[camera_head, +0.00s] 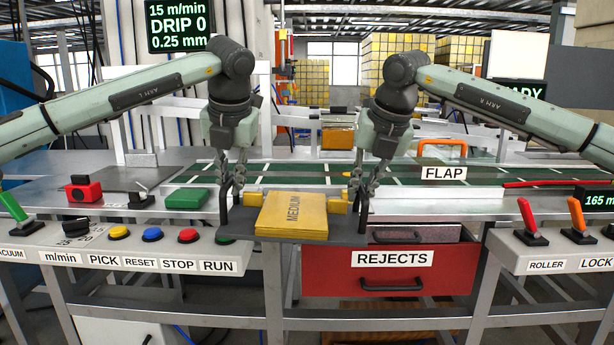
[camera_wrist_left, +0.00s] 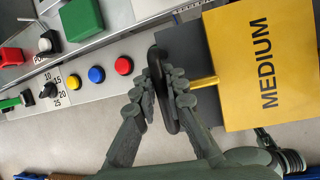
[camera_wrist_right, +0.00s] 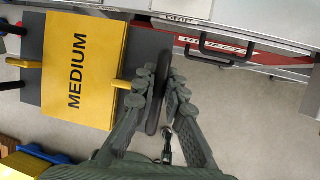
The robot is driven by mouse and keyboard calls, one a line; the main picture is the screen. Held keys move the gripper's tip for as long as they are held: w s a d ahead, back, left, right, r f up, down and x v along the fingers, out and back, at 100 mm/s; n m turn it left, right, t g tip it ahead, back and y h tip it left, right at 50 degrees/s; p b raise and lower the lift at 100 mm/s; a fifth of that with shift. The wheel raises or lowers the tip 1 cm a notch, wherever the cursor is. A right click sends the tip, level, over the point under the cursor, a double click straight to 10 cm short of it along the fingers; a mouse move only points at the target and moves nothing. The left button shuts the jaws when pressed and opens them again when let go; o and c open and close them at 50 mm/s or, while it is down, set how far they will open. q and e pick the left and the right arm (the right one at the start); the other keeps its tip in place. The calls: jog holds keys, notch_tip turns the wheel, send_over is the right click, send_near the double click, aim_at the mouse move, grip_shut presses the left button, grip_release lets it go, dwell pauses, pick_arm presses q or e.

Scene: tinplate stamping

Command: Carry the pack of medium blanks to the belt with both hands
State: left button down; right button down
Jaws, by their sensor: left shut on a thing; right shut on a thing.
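The pack of medium blanks (camera_head: 291,214) is a yellow stack marked MEDIUM, lying on a dark grey carrier (camera_head: 262,235) with an upright black handle at each end. My left gripper (camera_head: 231,185) is shut on the left handle; the grip shows in the left wrist view (camera_wrist_left: 160,92). My right gripper (camera_head: 360,185) is shut on the right handle, also seen in the right wrist view (camera_wrist_right: 160,95). The carrier looks about level, in front of the bench edge. The green belt (camera_head: 300,175) with white lines runs behind it. The carrier's underside is hidden.
A control panel (camera_head: 140,245) with knob and buttons is at the left, another with levers (camera_head: 550,250) at the right. The red REJECTS drawer (camera_head: 390,272) is below. A green block (camera_head: 186,199) and an orange handle (camera_head: 442,146) by the FLAP label stand near the belt.

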pick_arm(q)
jog(key=shift+w+r, duration=0.15)
jog(key=shift+r, duration=0.05)
pick_arm(e)
jog(key=shift+w+d+r, duration=0.15)
jog(key=shift+w+r, duration=0.05)
jog(key=shift+r, duration=0.05)
